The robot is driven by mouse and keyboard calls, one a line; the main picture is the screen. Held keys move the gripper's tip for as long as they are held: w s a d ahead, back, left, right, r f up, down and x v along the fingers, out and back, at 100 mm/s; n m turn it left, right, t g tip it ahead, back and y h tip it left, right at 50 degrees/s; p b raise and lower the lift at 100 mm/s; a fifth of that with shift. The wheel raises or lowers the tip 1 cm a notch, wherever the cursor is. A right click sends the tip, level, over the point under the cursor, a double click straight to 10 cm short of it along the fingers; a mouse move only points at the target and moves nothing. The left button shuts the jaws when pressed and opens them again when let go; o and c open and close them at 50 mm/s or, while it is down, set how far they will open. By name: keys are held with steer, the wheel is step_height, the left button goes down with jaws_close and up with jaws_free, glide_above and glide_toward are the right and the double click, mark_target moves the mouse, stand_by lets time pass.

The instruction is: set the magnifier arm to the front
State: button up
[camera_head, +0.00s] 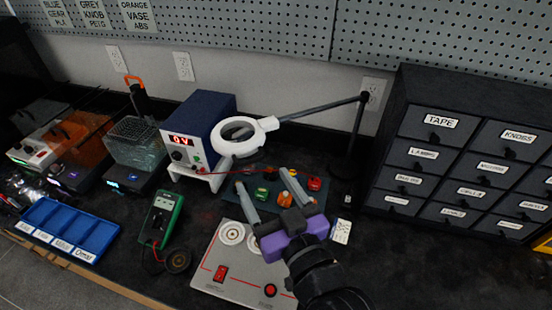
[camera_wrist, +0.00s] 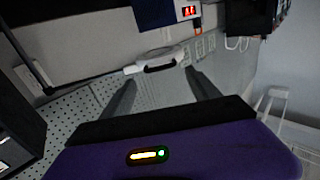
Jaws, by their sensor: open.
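The magnifier has a white ring head (camera_head: 239,135) on a thin dark arm (camera_head: 318,109), which runs right to an upright post (camera_head: 354,138) beside the drawer cabinet. The ring hangs in front of the blue power supply and points left from the post. In the wrist view the ring (camera_wrist: 157,60) shows beyond my fingertips, roughly between them. My gripper (camera_head: 262,178) is open and empty, below and in front of the ring in the head view, with a gap between them. My gripper also shows in the wrist view (camera_wrist: 160,76), its fingers spread apart.
A blue power supply (camera_head: 211,118) stands behind the ring. A dark drawer cabinet (camera_head: 398,144) stands right of the post. A grey panel with a red switch (camera_head: 221,273) lies under my gripper. A green multimeter (camera_head: 160,217) and a blue tray (camera_head: 68,221) lie left. Small coloured parts lie on a mat (camera_head: 238,197).

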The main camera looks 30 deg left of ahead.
mark_target(253, 161)
steer(key=shift+w+a, duration=0.45)
steer(key=p+x, duration=0.2)
steer(key=x, duration=0.4)
steer(key=shift+w+a, duration=0.15)
steer(key=shift+w, duration=0.05)
jaws_close()
